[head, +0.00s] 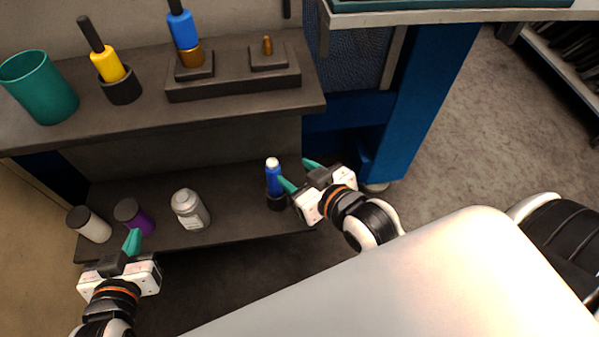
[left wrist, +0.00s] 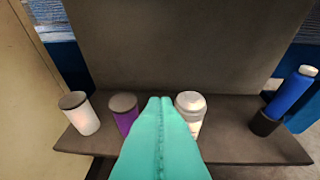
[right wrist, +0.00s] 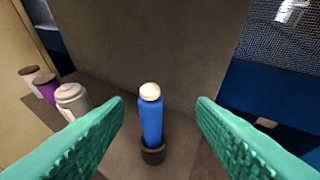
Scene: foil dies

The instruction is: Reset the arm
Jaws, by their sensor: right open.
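My left gripper (head: 132,243) is in front of the lower shelf, near a purple jar (head: 134,216). In the left wrist view its teal fingers (left wrist: 160,104) are pressed together with nothing visible between them. My right gripper (head: 300,172) is at the right end of the lower shelf. In the right wrist view its teal fingers (right wrist: 160,115) are wide apart. A blue bottle with a white top (right wrist: 151,118) stands upright in a dark round holder (right wrist: 153,153), seen between the open fingers and apart from both.
The lower shelf (head: 235,210) also holds a white jar (head: 92,226) and a grey-white bottle (head: 190,211). The upper shelf carries a teal cup (head: 42,88), a yellow-handled tool (head: 107,64), a blue-handled tool (head: 183,28) and a small brass piece (head: 267,46). A blue cabinet (head: 425,90) stands right.

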